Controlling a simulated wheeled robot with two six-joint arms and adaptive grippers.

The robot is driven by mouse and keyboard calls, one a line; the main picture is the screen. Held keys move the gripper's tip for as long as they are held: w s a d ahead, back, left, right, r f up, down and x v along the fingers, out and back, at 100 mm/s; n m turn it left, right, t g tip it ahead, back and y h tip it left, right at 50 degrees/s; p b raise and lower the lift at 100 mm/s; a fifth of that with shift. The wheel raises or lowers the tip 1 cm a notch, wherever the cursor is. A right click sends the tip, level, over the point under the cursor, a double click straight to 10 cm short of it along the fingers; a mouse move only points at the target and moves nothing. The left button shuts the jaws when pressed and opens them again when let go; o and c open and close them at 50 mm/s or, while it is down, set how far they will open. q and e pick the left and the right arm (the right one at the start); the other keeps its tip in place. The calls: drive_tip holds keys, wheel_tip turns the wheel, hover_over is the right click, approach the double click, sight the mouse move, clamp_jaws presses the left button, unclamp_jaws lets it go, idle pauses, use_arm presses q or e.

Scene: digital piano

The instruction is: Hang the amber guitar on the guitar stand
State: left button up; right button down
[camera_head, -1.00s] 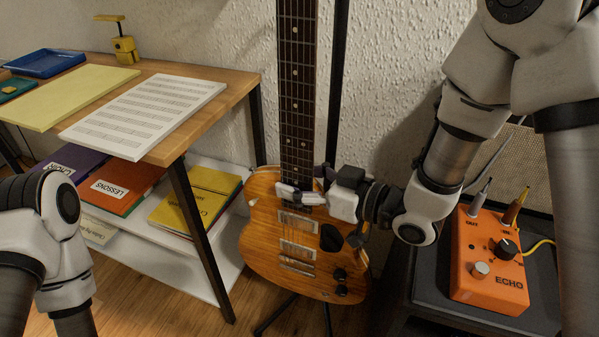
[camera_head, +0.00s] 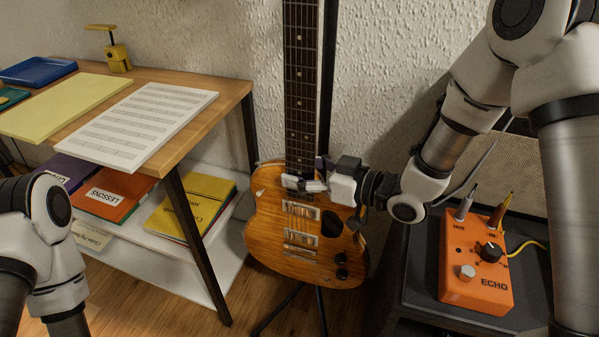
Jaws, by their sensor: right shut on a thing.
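The amber guitar (camera_head: 275,247) is upright in the middle of the view, its body low and its dark neck running up out of the top of the picture. My right gripper (camera_head: 306,184) is shut on the guitar where the neck meets the body. The guitar stand (camera_head: 326,90) shows as a black post behind and right of the neck, with dark legs on the floor below the body. The body hides the stand's middle, and its top is out of view, so I cannot tell whether the guitar rests on it. Of my left arm only links show, at the lower left.
A wooden desk (camera_head: 228,88) with sheet music (camera_head: 150,120) and a yellow pad (camera_head: 65,105) stands left of the guitar. Folders lie on its white lower shelf (camera_head: 190,262). An orange echo pedal (camera_head: 478,262) sits on a black amplifier (camera_head: 425,270) at right.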

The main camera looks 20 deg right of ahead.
drive_tip(key=w+d+f+p, duration=0.1)
drive_tip(key=w+d, duration=0.2)
drive_tip(key=w, duration=0.2)
drive_tip(key=shift+w+d+f, duration=0.2)
drive_tip(key=shift+w+d, duration=0.05)
drive_tip(key=shift+d, duration=0.1)
idle(0.7)
drive_tip(key=shift+f, duration=0.1)
idle(0.9)
drive_tip(key=shift+c, duration=0.3)
unclamp_jaws()
drive_tip(key=shift+s, duration=0.15)
drive_tip(key=p+v, duration=0.3)
drive_tip(key=v, duration=0.2)
drive_tip(key=shift+f, duration=0.15)
